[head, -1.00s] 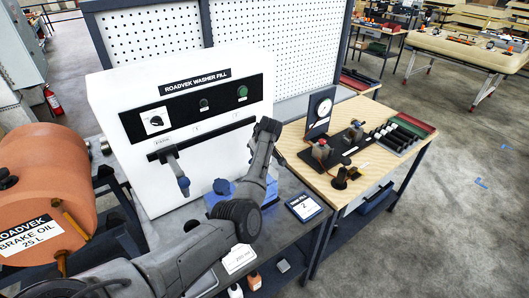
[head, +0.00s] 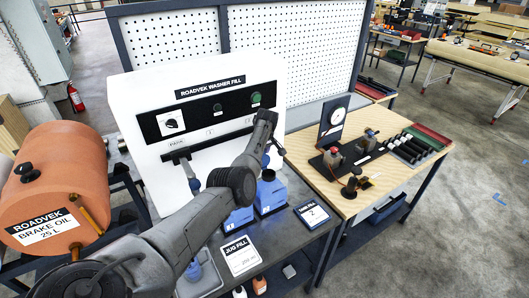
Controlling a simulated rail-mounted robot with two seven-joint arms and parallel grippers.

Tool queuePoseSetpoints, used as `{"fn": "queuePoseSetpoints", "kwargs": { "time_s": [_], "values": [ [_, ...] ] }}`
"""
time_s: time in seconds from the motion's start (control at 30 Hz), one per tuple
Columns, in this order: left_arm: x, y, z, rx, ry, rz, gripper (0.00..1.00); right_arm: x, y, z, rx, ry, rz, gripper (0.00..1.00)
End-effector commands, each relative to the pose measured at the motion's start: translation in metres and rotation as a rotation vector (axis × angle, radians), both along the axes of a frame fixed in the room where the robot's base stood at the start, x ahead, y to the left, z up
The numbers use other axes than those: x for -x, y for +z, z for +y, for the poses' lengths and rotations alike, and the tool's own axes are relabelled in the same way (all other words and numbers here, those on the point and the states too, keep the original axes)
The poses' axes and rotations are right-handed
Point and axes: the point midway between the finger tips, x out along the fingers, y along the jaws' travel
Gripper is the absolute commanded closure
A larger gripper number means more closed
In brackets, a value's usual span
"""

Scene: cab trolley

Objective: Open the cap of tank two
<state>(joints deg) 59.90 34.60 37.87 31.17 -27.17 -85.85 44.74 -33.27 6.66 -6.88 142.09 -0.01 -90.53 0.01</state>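Two blue tanks stand side by side on the grey bench in front of the white washer fill machine: a left one (head: 238,217) and a right one (head: 271,195). My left arm reaches in from the lower left and crosses in front of them, and its far end bends beside the right tank. My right gripper is not in view. A card marked 2 (head: 311,215) lies to the right of the tanks.
The white machine (head: 150,90) has a black control panel and a blue-tipped nozzle (head: 194,184). A jug fill card (head: 240,256) lies at the bench front. An orange brake oil drum (head: 60,170) stands left. A wooden table (head: 345,200) with fittings stands right.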

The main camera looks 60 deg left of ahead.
Motion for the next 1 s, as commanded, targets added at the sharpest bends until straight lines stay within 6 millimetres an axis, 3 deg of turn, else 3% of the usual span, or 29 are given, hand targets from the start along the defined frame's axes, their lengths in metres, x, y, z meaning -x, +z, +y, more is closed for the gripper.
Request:
{"fn": "queuePoseSetpoints", "kwargs": {
  "time_s": [0.47, 0.5, 0.77, 1.0],
  "values": [
    [0.0015, -0.0014, 0.0034, -0.009, 0.001, 0.0, 1.0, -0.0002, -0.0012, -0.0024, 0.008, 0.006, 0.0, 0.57],
    [0.0015, -0.0015, 0.0033, -0.009, 0.001, 0.0, 0.72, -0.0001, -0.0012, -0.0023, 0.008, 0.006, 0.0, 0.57],
    [0.0009, -0.0011, 0.0022, -0.005, 0.0, 0.0, 0.47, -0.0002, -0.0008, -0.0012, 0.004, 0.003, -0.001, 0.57],
    [0.0005, -0.0003, 0.0016, -0.003, 0.0, 0.0, 0.47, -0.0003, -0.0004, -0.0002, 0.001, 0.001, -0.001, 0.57]
  ]
}}
